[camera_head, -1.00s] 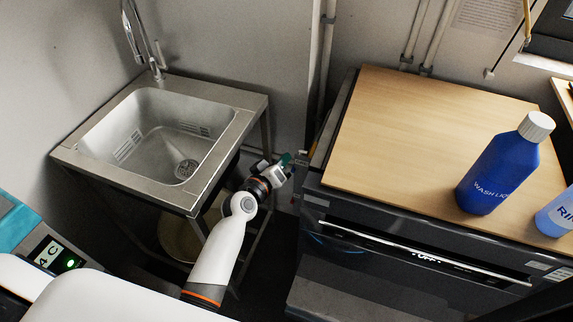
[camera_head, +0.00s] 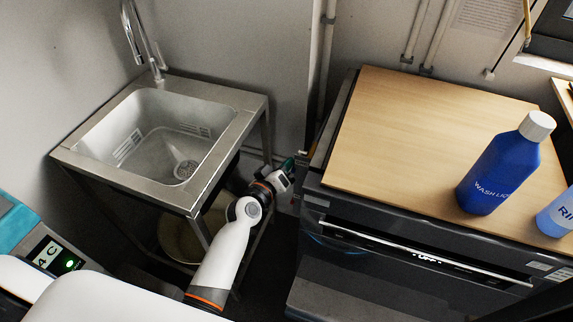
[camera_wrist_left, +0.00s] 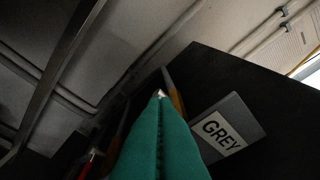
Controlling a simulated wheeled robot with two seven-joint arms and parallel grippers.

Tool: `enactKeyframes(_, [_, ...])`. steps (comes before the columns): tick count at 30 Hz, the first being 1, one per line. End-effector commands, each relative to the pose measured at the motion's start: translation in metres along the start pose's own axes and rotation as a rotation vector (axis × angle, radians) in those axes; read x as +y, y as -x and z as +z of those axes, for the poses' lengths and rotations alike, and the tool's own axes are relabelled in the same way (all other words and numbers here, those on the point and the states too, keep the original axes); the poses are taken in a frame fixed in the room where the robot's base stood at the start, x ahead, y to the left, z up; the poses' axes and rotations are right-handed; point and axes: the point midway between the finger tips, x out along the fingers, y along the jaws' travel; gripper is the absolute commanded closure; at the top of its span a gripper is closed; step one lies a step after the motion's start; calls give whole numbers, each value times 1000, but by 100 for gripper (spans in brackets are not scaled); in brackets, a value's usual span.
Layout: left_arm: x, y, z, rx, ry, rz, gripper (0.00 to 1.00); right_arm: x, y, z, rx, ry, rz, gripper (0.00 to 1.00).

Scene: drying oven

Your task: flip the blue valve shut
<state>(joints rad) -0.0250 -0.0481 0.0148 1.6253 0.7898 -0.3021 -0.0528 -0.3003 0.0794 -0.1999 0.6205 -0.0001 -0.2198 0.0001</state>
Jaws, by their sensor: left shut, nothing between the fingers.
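My left gripper (camera_head: 289,163) is in the gap between the sink stand and the dark appliance, close to the appliance's back left side. In the left wrist view its green fingers (camera_wrist_left: 160,135) are pressed together with nothing between them. Just beyond the fingertips is a yellowish pipe or rod (camera_wrist_left: 176,98). A small red part (camera_wrist_left: 86,163) shows at the lower left of that view. I cannot make out a blue valve in either view; the gripper and the dark gap may hide it. My right gripper is not in view.
A grey label reading GREY (camera_wrist_left: 222,135) is on the dark panel right of the fingers. The sink (camera_head: 236,140) stands left of the arm. The appliance (camera_head: 400,245) has a wooden top (camera_head: 410,130) carrying a blue wash bottle (camera_head: 490,178). Wall pipes (camera_head: 326,60) run behind.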

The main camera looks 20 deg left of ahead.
Motion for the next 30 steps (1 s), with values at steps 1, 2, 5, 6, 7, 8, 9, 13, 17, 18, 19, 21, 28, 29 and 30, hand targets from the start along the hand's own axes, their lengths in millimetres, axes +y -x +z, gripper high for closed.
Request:
enactKeyframes(1, [0,0,0,0,-1,0,100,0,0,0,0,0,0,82])
enactKeyframes(2, [0,0,0,0,-1,0,100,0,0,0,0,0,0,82])
enactKeyframes(5, [1,0,-1,0,-1,0,100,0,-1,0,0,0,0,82])
enactKeyframes(6, [1,0,-1,0,-1,0,100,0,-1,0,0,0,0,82])
enactKeyframes(7, [1,0,-1,0,-1,0,100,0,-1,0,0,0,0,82])
enactKeyframes(8, [1,0,-1,0,-1,0,100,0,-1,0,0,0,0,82])
enactKeyframes(9, [1,0,-1,0,-1,0,100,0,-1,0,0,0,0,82])
enactKeyframes(13, [2,0,-2,0,-1,0,100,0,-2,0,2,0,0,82])
enactKeyframes(17, [2,0,-2,0,-2,0,100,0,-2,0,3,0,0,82])
enactKeyframes(18, [3,0,-2,-1,-2,-1,100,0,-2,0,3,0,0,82])
enactKeyframes(19, [3,0,-2,-1,-2,-1,100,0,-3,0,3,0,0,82])
enactKeyframes(21, [3,0,-2,-2,-2,-1,100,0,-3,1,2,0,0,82])
enactKeyframes(28, [4,0,-3,-5,-3,-4,100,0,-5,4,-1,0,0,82])
enactKeyframes(29, [4,0,-3,-5,-3,-4,100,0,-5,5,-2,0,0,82])
enactKeyframes(30, [4,0,-4,-6,-4,-5,100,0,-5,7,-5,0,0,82])
